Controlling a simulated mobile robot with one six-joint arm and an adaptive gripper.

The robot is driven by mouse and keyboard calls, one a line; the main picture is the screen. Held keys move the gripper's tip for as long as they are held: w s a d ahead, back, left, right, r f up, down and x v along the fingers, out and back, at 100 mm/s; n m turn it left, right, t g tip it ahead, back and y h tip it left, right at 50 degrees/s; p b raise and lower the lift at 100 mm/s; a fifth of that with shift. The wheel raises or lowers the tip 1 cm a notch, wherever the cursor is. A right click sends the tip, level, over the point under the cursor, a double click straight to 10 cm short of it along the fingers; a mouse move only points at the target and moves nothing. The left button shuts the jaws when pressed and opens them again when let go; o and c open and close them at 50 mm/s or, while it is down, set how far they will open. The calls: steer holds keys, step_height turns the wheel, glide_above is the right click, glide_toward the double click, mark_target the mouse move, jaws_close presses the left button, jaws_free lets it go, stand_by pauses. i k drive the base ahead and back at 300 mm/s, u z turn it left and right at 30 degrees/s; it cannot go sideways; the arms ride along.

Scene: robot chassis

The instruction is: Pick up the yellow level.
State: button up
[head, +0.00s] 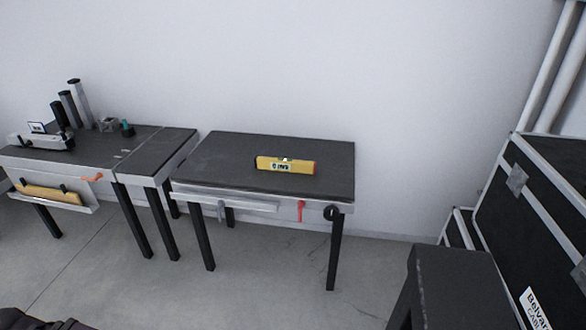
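The yellow level (287,165) lies on the dark top of the right-hand table (225,158) in the head view. It is a short yellow bar with a dark and white label, set a little right of the middle of the tabletop. Nothing touches it or covers it. My gripper does not show in this view.
A left workbench (90,150) holds dark cylinders (68,107) and a device (40,138). A yellow object (50,194) sits in its front tray. A black case (545,215) and a dark box (450,290) stand at right. Floor before the table is clear.

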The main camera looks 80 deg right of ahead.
mark_target(262, 162)
steer(key=z, duration=0.05)
steer(key=k, duration=0.6)
steer(key=z, duration=2.75)
steer(key=i, duration=0.85)
steer(key=u, duration=0.05)
